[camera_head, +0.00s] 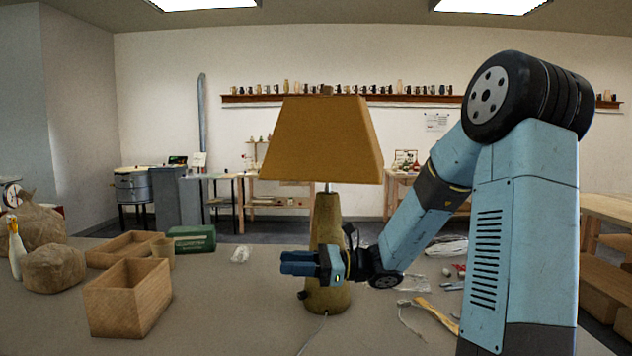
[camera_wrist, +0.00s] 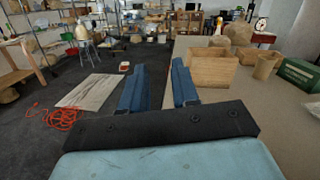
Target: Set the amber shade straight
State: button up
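The amber shade (camera_head: 320,140) sits on top of the lamp in the head view. It is a tapered, flat-sided shade, and its lower rim looks nearly level; I cannot tell whether it is twisted or slightly tipped. A short metal stem (camera_head: 327,187) shows below it, above the olive-brown tapered lamp base (camera_head: 327,222), which stands upright on the table. My gripper (camera_head: 284,262) is in front of the lower part of the base, well below the shade, pointing left. In the wrist view its two blue fingers (camera_wrist: 158,64) are apart with nothing between them. The lamp is not in the wrist view.
An open wooden box (camera_head: 128,300) and a tray (camera_head: 122,248) stand at the left, with sacks (camera_head: 55,268) and a green box (camera_head: 192,239) nearby. A cord (camera_head: 313,335) runs from the lamp toward the front. Loose tools (camera_head: 437,315) lie at the right.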

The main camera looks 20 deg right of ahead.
jog(key=w+d+r+m+t+y, duration=0.3)
jog(key=w+d+r+m+t, duration=0.15)
jog(key=d+m+t, duration=0.35)
jog(key=m+t+h, duration=0.2)
jog(key=m+t, duration=0.2)
jog(key=t, duration=0.3)
send_near(317, 180)
jog(key=x, duration=1)
jog(key=shift+w, duration=0.15)
grip_shut()
